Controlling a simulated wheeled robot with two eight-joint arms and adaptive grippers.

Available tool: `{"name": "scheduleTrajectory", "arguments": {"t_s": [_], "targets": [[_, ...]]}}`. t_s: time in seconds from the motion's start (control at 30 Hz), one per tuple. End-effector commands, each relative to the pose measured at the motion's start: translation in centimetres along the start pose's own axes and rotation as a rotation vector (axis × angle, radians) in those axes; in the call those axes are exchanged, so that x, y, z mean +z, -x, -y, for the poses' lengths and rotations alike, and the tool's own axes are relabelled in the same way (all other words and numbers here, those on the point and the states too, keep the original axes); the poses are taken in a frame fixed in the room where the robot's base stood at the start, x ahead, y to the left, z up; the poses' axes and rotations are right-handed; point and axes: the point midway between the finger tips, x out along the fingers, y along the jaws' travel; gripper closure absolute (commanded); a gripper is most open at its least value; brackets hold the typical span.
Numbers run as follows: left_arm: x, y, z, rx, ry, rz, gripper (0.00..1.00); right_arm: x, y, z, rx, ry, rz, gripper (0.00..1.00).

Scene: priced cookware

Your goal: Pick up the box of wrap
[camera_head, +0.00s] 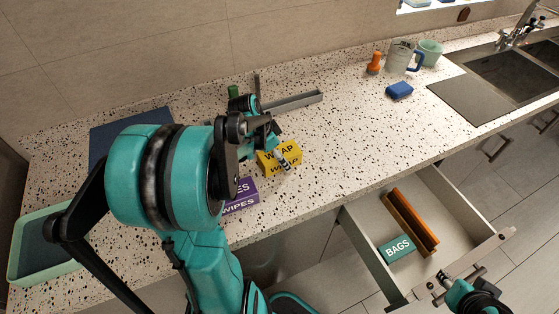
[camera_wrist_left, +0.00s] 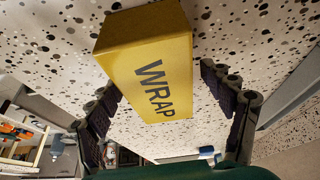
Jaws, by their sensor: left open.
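The yellow box of wrap (camera_head: 279,160) stands on the speckled counter, its black WRAP lettering facing out. My left gripper (camera_head: 272,138) is over and beside it in the head view, hiding part of it. In the left wrist view the box of wrap (camera_wrist_left: 150,62) lies between the two spread, dark, ridged fingers of my left gripper (camera_wrist_left: 163,88). Gaps show between the fingers and the box, and the gripper is open. My right gripper (camera_head: 445,284) is at the front of the open drawer at the lower right; its fingers are too small to read.
A purple wipes box (camera_head: 241,197), partly hidden by my left arm, is near the wrap. A grey tray (camera_head: 291,102) lies behind. The open drawer (camera_head: 452,207) holds a teal bags box (camera_head: 397,249) and an orange-brown divider (camera_head: 411,221). A blue sponge (camera_head: 399,91) lies right; counter between is clear.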

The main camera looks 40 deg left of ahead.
Motion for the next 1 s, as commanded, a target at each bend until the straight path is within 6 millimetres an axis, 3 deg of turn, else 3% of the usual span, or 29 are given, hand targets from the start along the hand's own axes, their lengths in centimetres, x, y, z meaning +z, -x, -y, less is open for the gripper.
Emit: {"name": "scheduleTrajectory", "arguments": {"t_s": [0.17,0.3,0.4,0.77,1.0], "targets": [[0.0,0.1,0.0,0.000,0.000,0.000,0.22,-0.1,0.1,0.0,0.000,0.000,0.000,0.60],[0.0,0.1,0.0,0.000,0.000,0.000,0.59,-0.1,0.1,0.0,0.000,0.000,0.000,0.60],[0.0,0.1,0.0,0.000,0.000,0.000,0.78,-0.1,0.1,0.0,0.000,0.000,0.000,0.60],[-0.2,0.5,0.0,0.000,0.000,0.000,0.78,-0.2,0.3,0.0,0.000,0.000,0.000,0.60],[-1.4,3.5,0.0,0.000,0.000,0.000,0.78,-1.2,1.7,0.0,0.000,0.000,0.000,0.60]]}}
